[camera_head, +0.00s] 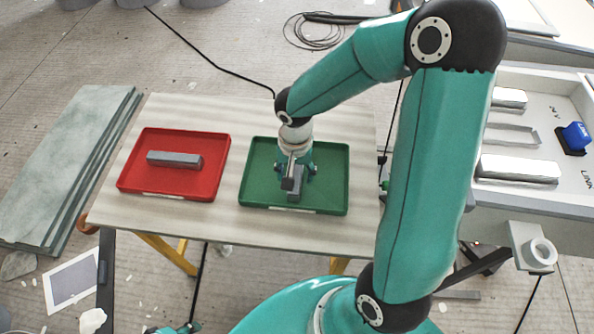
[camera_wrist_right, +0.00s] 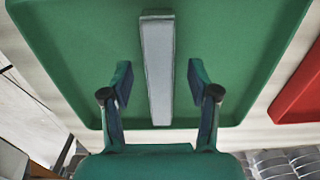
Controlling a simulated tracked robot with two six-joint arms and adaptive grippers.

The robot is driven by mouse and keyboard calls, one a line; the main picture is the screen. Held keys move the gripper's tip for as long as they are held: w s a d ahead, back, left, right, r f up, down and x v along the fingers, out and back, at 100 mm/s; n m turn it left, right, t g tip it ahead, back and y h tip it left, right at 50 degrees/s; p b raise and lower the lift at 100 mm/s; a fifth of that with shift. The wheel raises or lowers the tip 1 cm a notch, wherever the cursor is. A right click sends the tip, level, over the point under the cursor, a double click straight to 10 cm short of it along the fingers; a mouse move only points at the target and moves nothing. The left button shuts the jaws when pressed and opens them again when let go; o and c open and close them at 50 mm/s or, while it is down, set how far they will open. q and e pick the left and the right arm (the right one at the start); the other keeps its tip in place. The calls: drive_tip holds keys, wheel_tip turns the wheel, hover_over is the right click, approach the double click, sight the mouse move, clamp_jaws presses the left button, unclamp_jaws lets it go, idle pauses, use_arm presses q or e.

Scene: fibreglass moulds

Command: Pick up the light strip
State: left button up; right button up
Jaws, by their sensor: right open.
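A grey strip (camera_wrist_right: 157,65) lies in the green tray (camera_head: 334,180); it looks light grey in the right wrist view and partly shows in the head view (camera_head: 294,196). My right gripper (camera_head: 297,174) is over the green tray. In the right wrist view its open fingers (camera_wrist_right: 158,80) stand on either side of the strip, with a gap on both sides. A second grey strip (camera_head: 174,159) lies in the red tray (camera_head: 215,163). At the bottom edge, a small teal part that looks like my left gripper (camera_head: 176,329) is mostly cut off.
Both trays stand on a pale wooden table (camera_head: 234,226). Grey-green slabs (camera_head: 68,160) are stacked to its left. At the right, a white bench (camera_head: 553,103) holds metal bars and a blue object (camera_head: 575,136). Cables and debris lie on the floor.

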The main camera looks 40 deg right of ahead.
drive_tip(key=shift+f, duration=0.2)
clamp_jaws()
drive_tip(key=shift+r, duration=0.15)
